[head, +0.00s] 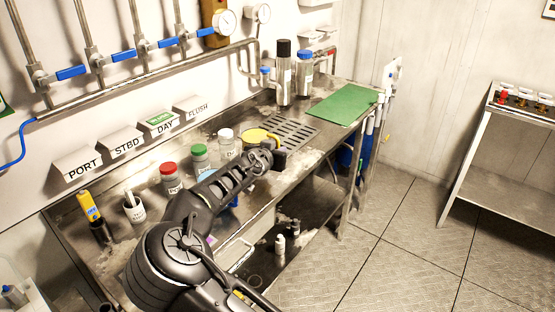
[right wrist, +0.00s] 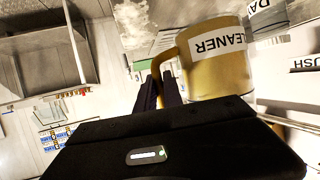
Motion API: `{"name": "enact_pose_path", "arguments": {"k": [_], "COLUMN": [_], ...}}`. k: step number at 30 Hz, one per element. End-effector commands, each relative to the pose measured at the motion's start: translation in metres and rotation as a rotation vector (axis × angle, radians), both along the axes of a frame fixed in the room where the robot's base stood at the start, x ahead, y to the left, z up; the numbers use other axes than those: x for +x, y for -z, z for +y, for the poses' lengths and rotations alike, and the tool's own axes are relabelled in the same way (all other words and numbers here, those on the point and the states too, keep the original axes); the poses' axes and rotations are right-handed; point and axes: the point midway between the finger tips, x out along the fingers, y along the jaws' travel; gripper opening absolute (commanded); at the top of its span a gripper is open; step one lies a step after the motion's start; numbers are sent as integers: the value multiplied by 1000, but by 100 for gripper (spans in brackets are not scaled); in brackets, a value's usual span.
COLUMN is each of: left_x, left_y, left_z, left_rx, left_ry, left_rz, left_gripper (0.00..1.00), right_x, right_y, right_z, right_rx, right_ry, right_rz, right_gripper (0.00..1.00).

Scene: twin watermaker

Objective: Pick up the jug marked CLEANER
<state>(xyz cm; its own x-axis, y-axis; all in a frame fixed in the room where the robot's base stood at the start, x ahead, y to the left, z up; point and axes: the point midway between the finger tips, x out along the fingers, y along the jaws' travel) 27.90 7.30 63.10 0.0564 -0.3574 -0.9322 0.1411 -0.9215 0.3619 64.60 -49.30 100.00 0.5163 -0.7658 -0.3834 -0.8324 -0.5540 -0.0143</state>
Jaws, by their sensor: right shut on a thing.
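The yellow jug marked CLEANER (right wrist: 225,75) fills the upper middle of the right wrist view, its label upside down there. In the head view its yellow top (head: 257,136) shows behind my right gripper (head: 279,158), beside the grey slotted grate. In the right wrist view my right gripper's dark fingers (right wrist: 166,88) are shut at the jug's handle (right wrist: 168,58). My arm hides the jug's lower part in the head view, so I cannot tell whether it touches the bench. My left gripper is not in view.
On the steel bench stand a red-lidded jar (head: 170,178), a green-lidded jar (head: 200,158) and a white-lidded jar (head: 226,140). The slotted grate (head: 290,133) and a green mat (head: 342,105) lie to the right. Tall cylinders (head: 283,75) stand behind.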

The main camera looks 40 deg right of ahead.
Motion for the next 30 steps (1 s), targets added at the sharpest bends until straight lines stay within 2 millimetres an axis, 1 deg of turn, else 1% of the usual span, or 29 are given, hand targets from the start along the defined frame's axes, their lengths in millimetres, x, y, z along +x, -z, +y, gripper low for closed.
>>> {"name": "enact_pose_path", "arguments": {"k": [1, 3, 13, 21, 30], "left_x": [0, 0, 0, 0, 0], "left_y": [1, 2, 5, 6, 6], "left_z": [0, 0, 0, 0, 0], "left_rx": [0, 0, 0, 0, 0], "left_ry": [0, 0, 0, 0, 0], "left_rz": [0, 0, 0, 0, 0], "left_gripper": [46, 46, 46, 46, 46], "right_x": [1, 2, 1, 1, 1], "right_y": [-7, -13, -36, -44, -45], "right_z": [0, 1, 0, 1, 0], "right_rx": [-1, 0, -1, -1, -2], "right_ry": [-3, -3, -1, -3, -2], "right_rz": [-7, -7, -6, -5, -5], "right_gripper": [0, 0, 0, 0, 0]}}
